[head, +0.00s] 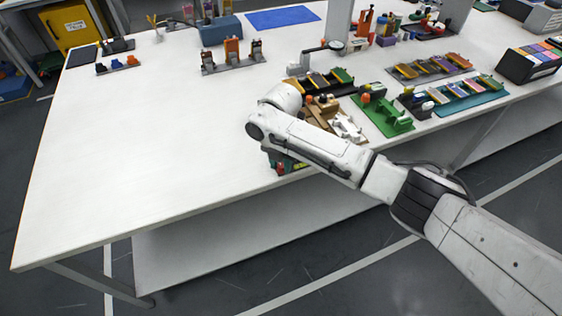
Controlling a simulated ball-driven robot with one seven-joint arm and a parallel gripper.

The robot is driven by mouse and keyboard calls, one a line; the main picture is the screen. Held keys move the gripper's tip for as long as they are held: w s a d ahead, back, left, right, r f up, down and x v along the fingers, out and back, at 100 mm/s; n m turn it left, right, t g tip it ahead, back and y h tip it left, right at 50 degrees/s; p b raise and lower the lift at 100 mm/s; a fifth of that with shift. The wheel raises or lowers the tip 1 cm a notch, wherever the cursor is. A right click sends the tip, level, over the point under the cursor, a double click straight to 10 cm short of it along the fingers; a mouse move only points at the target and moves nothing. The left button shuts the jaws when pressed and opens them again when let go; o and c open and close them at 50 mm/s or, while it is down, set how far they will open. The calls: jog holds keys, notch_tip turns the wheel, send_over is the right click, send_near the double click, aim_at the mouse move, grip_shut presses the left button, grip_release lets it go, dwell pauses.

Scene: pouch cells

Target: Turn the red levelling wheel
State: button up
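My arm reaches in from the lower right over the table. Its white forearm ends in a rounded joint above a group of fixtures. My gripper does not show; it is hidden behind the arm. No red wheel can be made out for certain. A small red part (280,169) shows just below my forearm near the table's front edge, on a mostly covered green piece. A round orange-red knob (366,98) sits on a green fixture (392,121) to the right of the arm. I cannot tell whether either is the levelling wheel.
A tan fixture (322,113) and a white bracket (346,127) stand close beside my forearm. A rack with orange blocks (233,52) stands behind. Trays of coloured cells (430,67) are at right.

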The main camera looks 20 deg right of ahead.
grip_shut()
jog(key=m+p, duration=0.2)
jog(key=m, duration=0.1)
jog(key=shift+a+r+m, duration=0.1)
jog(key=shift+m, duration=0.3)
jog(key=m+p, duration=0.1)
jog(key=m, duration=0.2)
jog(key=shift+m+p, duration=0.3)
jog(key=shift+p, duration=0.05)
jog(key=m+p, duration=0.1)
jog(key=m, duration=0.3)
jog(key=shift+m+p, duration=0.5)
jog(key=shift+m, duration=1.1)
